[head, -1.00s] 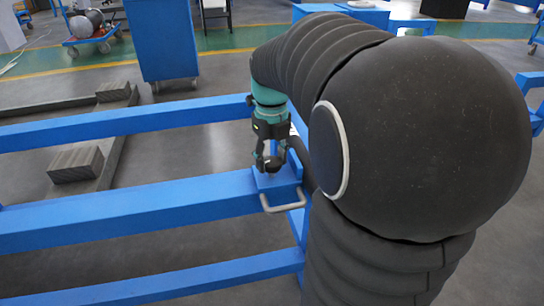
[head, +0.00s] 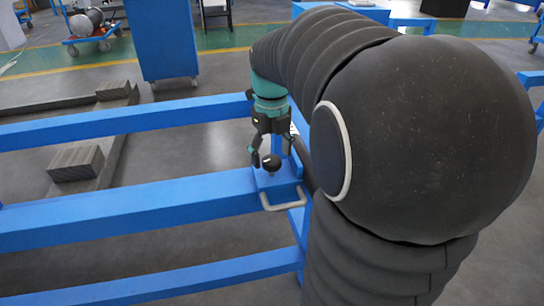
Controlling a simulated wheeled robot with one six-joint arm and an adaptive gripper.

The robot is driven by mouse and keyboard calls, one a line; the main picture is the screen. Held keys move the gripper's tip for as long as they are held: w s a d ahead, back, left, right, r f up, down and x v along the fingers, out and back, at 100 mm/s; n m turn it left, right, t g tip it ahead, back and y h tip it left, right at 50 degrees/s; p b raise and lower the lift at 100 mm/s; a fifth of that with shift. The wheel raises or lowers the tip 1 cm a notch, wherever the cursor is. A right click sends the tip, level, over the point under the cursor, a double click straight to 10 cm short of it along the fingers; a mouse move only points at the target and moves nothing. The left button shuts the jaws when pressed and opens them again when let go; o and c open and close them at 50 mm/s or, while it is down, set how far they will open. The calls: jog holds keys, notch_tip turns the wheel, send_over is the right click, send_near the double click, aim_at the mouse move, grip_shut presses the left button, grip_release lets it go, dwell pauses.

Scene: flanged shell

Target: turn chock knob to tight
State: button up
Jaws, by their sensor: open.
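The chock knob (head: 271,162) is a small black round knob on top of a blue chock block (head: 282,183), which sits on the middle blue beam. A pale U-shaped handle (head: 284,204) sticks out from the block's front. My gripper (head: 270,158) points down over the block, with its dark fingers spread apart and the knob showing between and just below them. The fingers look clear of the knob, though the small view does not show the gap exactly. Any mark on the knob for tight is too small to see.
Blue frame beams (head: 120,210) run across the view, with open floor between them. A blue cabinet (head: 160,40) stands behind. My dark sleeved arm fills the right side and hides what lies behind it.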

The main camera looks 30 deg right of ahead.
notch_tip(320, 180, up, 11)
jog(key=shift+f, duration=0.15)
dwell(0.7)
jog(key=n+t, duration=0.1)
jog(key=n, duration=1.4)
send_over(264, 163)
jog(key=w+d, duration=0.1)
jog(key=d, duration=0.1)
notch_tip(264, 163, down, 4)
jog(key=shift+w+d+f, duration=0.15)
jog(key=a+f+n, duration=0.1)
jog(key=n, duration=0.1)
jog(key=s+n+t, duration=0.1)
jog(key=n, duration=0.2)
jog(key=s+a+f+n, duration=0.1)
jog(key=n, duration=0.2)
jog(key=shift+s+a+f+h, duration=0.25)
jog(key=shift+a+f+h, duration=0.05)
jog(key=shift+f, duration=0.05)
jog(key=s+a+f+n+t, duration=0.3)
jog(key=s+a+n, duration=0.6)
jog(key=s+n, duration=0.3)
jog(key=shift+a+f+n+t, duration=0.3)
jog(key=shift+a+f, duration=0.1)
jog(key=shift+f, duration=0.25)
